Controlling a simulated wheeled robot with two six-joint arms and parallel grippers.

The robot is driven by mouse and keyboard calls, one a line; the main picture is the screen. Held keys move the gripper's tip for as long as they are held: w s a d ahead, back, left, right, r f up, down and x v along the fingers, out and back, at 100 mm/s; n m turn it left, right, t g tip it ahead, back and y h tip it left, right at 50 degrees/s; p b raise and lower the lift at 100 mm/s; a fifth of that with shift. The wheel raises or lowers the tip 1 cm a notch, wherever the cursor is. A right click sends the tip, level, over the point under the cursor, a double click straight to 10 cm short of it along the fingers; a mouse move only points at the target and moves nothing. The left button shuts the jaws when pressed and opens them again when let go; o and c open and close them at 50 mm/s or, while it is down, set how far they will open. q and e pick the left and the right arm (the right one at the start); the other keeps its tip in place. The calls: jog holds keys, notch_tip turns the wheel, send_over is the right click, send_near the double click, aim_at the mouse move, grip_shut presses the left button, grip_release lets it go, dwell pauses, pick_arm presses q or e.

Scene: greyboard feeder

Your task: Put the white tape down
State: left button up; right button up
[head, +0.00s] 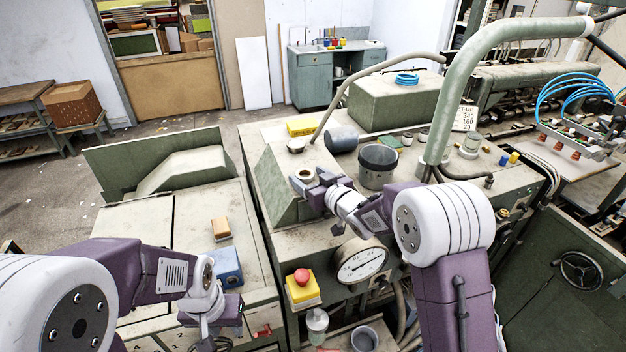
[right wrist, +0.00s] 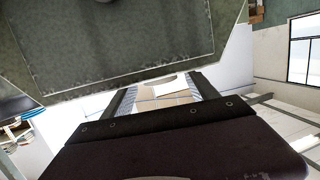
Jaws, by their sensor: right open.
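A pale roll with a brown core, which looks like the white tape (head: 304,175), is at the top of the sloped green housing in the head view. My right gripper (head: 315,191) is right beside the roll, partly overlapping it in the picture. The gripper is open; I cannot tell whether its fingers touch the roll. In the right wrist view its two fingers stand apart (right wrist: 165,92), and no roll is clearly seen between them. My left gripper (head: 212,322) hangs low at the left, over the front of the light bench; its fingertips are unclear.
A grey bucket (head: 378,166), a dark cylinder (head: 341,139) and a yellow box (head: 302,127) stand on the machine top. A pressure gauge (head: 361,265) and a red stop button (head: 302,276) are at the front. A blue block (head: 227,266) and an orange-tan block (head: 221,228) lie on the left bench.

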jog(key=shift+s+d+r, duration=0.15)
jog(key=shift+s, duration=0.1)
jog(key=b+v, duration=0.3)
jog(key=v, duration=0.8)
jog(key=shift+s, duration=0.15)
jog(key=shift+d+r, duration=0.15)
